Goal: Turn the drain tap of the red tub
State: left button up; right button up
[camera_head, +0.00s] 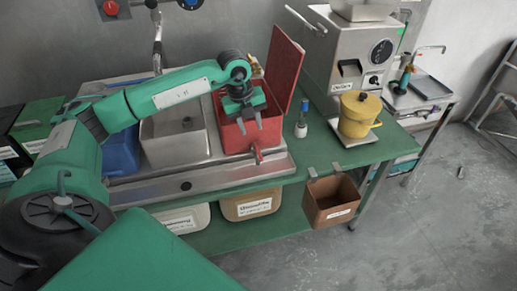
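The red tub (237,139) sits in the steel counter unit, with its red lid (284,66) standing up behind and to its right. The small red drain tap (257,154) sticks out low on the tub's front side. My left gripper (250,125) points down over the tub's opening, above and slightly behind the tap. Its two fingers are apart with nothing seen between them. The gripper and arm hide part of the tub's inside. My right gripper is not in view.
A steel basin (172,145) and a blue tub (121,153) stand left of the red tub. A small bottle (301,125), a yellow pot (358,115) and a steel grinder (345,55) stand to the right. A brown box (332,200) hangs from the front edge.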

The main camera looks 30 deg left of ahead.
aim_at(259, 154)
pick_arm(q)
jog(key=f+p, duration=0.1)
jog(key=f, duration=0.2)
jog(key=w+d+f, duration=0.1)
jog(key=f, duration=0.3)
jog(key=f+p, duration=0.1)
jog(key=f, duration=0.3)
jog(key=shift+w+d+f+p, duration=0.15)
jog(key=shift+w+d+p, duration=0.1)
jog(key=shift+w+p, duration=0.1)
jog(key=shift+c, duration=0.4)
grip_shut()
